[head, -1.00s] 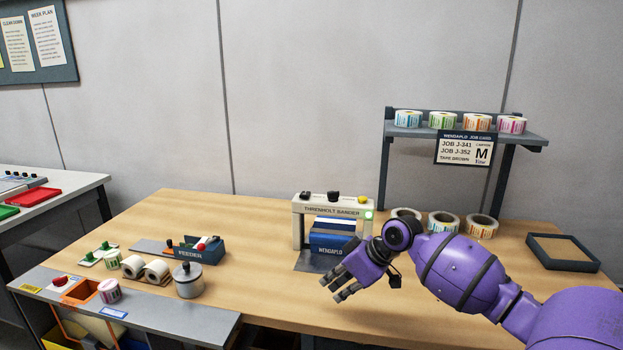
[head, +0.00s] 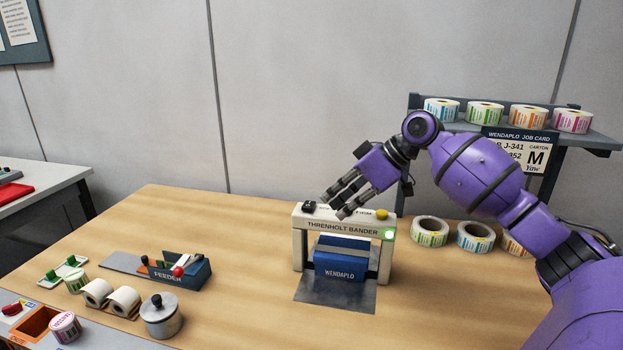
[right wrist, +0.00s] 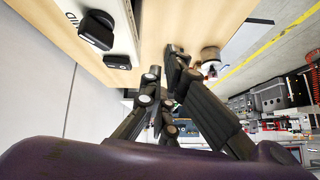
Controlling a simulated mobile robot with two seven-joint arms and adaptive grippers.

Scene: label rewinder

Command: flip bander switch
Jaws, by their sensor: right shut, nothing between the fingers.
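The bander (head: 343,229), a white frame labelled THRENHOLT BANDER with a blue WENDAPLO block (head: 338,262) inside, stands on the table. On its top are a black switch (head: 309,206) at the left and a yellow button (head: 382,214) at the right. A green light (head: 389,234) glows on its front. My right gripper (head: 334,204) is shut and empty, its fingertips at the bander's top edge in the head view; whether they touch is unclear. In the right wrist view two black knobs (right wrist: 97,29) (right wrist: 117,62) show apart from the fingers (right wrist: 163,84). My left gripper is not in view.
A feeder (head: 180,270) with a red knob, label rolls (head: 97,292) and a lidded metal pot (head: 161,315) are at the left. More rolls (head: 429,231) stand right of the bander, below a shelf (head: 590,138) with rolls and a job card (head: 520,152).

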